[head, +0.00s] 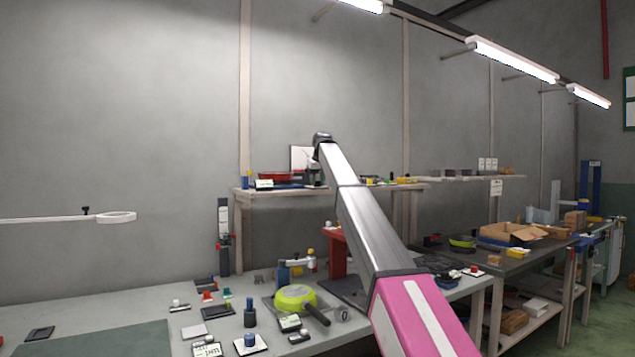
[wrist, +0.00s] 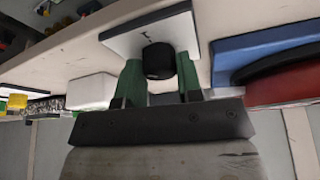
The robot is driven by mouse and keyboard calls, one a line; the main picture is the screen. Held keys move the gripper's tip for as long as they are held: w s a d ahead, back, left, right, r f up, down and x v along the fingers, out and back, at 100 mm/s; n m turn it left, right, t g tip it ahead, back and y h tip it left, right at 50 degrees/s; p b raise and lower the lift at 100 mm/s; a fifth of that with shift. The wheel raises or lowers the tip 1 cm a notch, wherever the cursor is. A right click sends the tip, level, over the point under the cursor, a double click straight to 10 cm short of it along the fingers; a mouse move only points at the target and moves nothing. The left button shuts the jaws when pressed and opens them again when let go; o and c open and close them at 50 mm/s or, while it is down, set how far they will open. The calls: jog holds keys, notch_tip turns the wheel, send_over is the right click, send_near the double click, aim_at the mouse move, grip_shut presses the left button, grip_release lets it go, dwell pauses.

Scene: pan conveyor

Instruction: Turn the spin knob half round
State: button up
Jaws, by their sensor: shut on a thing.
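The spin knob is a short black cylinder (wrist: 159,62) on a white panel (wrist: 122,42) with a small dark mark beside the knob. In the wrist view my gripper (wrist: 160,72) has its two green fingers on either side of the knob, shut on it. In the head view my arm reaches up to the back shelf, and my gripper (head: 313,168) is small there, in front of the white panel (head: 298,155). The knob cannot be made out in the head view.
A blue item (wrist: 262,50) and a red pan (wrist: 285,86) lie close right of the panel in the wrist view. A white block (wrist: 91,92) is at left. The wooden shelf (head: 243,194) stands above a cluttered bench with a green pan (head: 296,297).

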jog(key=m+h, duration=0.1)
jog(key=m, duration=0.2)
jog(key=m+h, duration=0.1)
jog(key=m, duration=0.3)
jog(key=shift+a+h, duration=0.1)
jog(key=shift+h, duration=0.3)
dwell(0.3)
jog(key=o, duration=0.9)
jog(key=shift+r, duration=0.15)
jog(key=v, duration=1)
jog(key=shift+s+r, duration=0.2)
jog(key=shift+s, duration=0.05)
